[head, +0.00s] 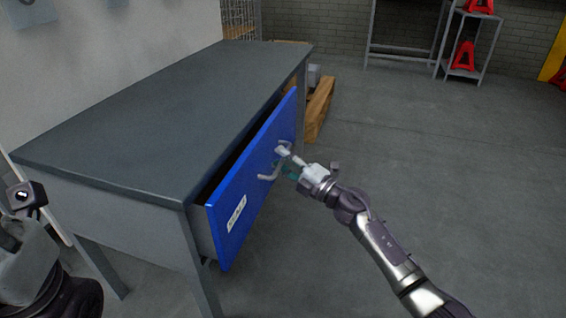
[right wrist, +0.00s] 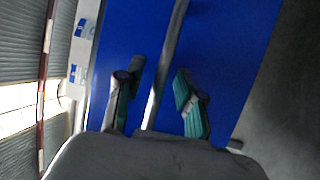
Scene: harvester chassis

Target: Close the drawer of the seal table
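The seal table (head: 130,105) has a dark grey top and a blue drawer (head: 240,200) that stands partly pulled out, with a dark gap behind its front. The drawer front carries a grey bar handle (head: 268,177) and a white label. My right gripper (head: 287,160) is at the handle. In the right wrist view its two fingers (right wrist: 158,90) are apart, with the handle bar (right wrist: 167,62) running between them in front of the blue drawer front (right wrist: 225,50). I cannot tell whether a finger touches the bar. Part of my left arm shows at the lower left; its fingers cannot be made out.
A wooden pallet (head: 319,108) lies on the floor behind the table. A grey stand with red jack stands (head: 463,55) is at the back right. The floor (head: 430,170) right of the drawer is clear.

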